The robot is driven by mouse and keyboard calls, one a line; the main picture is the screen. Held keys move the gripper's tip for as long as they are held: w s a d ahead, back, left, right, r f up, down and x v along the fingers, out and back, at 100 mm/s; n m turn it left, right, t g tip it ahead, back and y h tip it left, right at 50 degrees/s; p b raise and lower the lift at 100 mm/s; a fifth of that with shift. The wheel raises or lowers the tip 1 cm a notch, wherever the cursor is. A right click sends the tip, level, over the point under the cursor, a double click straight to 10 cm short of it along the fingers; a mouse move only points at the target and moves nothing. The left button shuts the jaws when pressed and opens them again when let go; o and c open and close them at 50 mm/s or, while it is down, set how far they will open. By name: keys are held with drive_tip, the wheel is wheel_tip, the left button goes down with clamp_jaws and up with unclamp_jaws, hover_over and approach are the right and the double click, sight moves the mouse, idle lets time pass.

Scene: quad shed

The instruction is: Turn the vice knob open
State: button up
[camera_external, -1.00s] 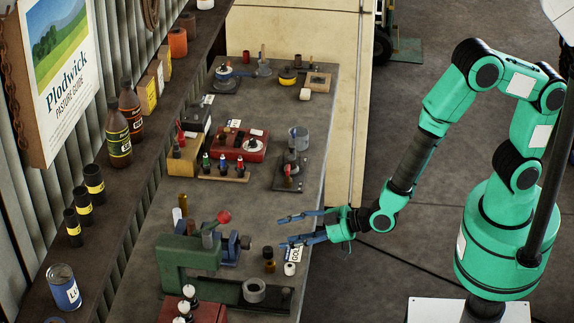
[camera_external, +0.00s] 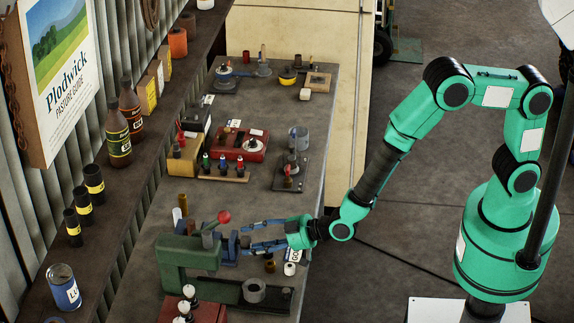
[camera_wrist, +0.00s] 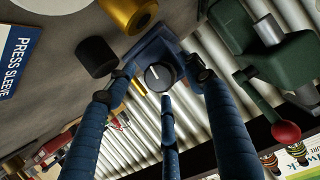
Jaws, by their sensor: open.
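A dark round knob with a white pointer line (camera_wrist: 159,77) sits on the face of a blue block (camera_wrist: 152,46) in the wrist view. The blue block stands beside a green bench tool (camera_external: 188,252), which also shows in the wrist view (camera_wrist: 282,62). A lever with a red ball (camera_external: 223,217) rises there. My gripper (camera_external: 246,240) has its blue fingers spread and pointed at the knob. In the wrist view, my open fingers (camera_wrist: 156,84) frame the knob on both sides, with a third finger below it. I cannot tell whether any finger touches it.
A black cylinder (camera_wrist: 96,57) and a brass one (camera_wrist: 128,12) stand close to my fingers. A grey ring (camera_external: 255,290) and a small white roll (camera_external: 290,269) lie near. A red tool box (camera_external: 238,143) stands farther back; bare bench (camera_external: 245,200) lies between.

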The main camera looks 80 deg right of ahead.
drive_tip(key=shift+w+f, duration=0.1)
drive_tip(key=shift+w, duration=0.3)
drive_tip(key=shift+c, duration=0.3)
drive_tip(key=c, duration=1.1)
drive_tip(key=shift+o, duration=0.2)
drive_tip(key=shift+s+f, duration=0.1)
drive_tip(key=shift+f, duration=0.05)
drive_tip(key=n+h+p, duration=0.1)
drive_tip(key=n, duration=0.1)
drive_tip(key=shift+a+n+h+p, duration=0.2)
drive_tip(key=shift+n+h+p, duration=0.1)
drive_tip(key=shift+h+p, duration=0.1)
drive_tip(key=shift+f+n+h+p, duration=0.15)
drive_tip(key=shift+n+h+p, duration=0.2)
drive_tip(key=shift+n+h, duration=0.3)
drive_tip(key=shift+s, duration=0.1)
